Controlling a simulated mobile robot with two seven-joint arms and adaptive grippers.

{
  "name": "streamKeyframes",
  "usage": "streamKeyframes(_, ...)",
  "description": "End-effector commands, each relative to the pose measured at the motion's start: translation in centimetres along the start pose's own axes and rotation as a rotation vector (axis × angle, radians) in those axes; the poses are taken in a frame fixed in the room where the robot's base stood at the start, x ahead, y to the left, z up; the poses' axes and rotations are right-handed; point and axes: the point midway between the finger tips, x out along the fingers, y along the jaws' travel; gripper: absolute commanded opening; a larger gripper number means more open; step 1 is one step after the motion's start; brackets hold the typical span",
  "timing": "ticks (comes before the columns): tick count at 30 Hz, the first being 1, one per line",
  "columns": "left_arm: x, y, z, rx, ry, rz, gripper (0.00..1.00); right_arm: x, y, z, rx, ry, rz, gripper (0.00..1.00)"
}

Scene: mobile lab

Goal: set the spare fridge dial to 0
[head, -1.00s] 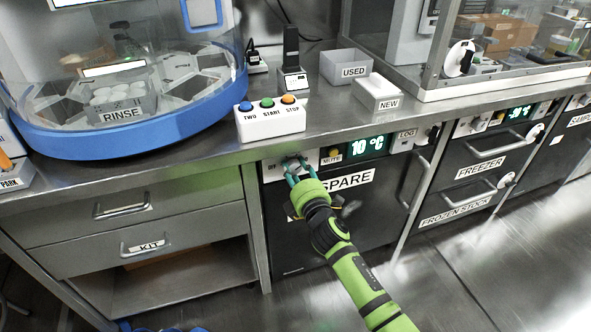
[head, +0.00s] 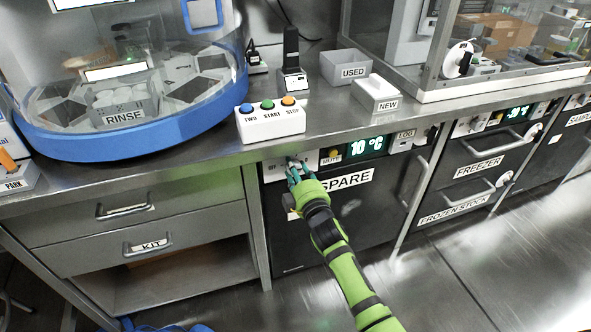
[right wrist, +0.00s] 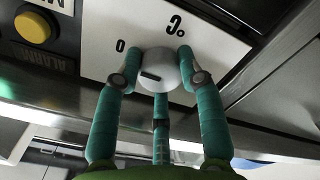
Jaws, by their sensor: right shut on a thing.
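The spare fridge (head: 360,210) is a dark unit under the bench with a SPARE label. Its display (head: 367,147) reads 10 °C. The dial (right wrist: 160,70) is a round grey knob with a dark pointer mark, on a white plate marked 0 and °C. In the right wrist view the pointer lies to the left of the knob's middle, below the 0. My right gripper (right wrist: 158,64) is shut on the dial, teal fingers on either side of it. In the head view the right gripper (head: 294,172) covers most of the dial. My left gripper is not in view.
A yellow MUTE button (head: 334,154) sits beside the dial. The fridge handle (head: 421,180) is to the right, a KIT drawer (head: 148,243) to the left.

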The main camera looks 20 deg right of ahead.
Motion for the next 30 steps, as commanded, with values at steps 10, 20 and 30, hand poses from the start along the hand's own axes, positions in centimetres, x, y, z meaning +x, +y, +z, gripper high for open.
streamKeyframes(10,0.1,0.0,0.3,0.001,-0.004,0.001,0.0,0.1,0.2,0.0,0.015,0.0,0.003,0.06)
streamKeyframes(20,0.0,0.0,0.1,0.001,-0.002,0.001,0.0,0.0,0.1,0.0,0.012,0.0,0.002,0.62)
streamKeyframes(30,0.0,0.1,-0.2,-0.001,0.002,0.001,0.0,-1.3,-0.1,0.1,0.01,-0.001,0.0,0.62)
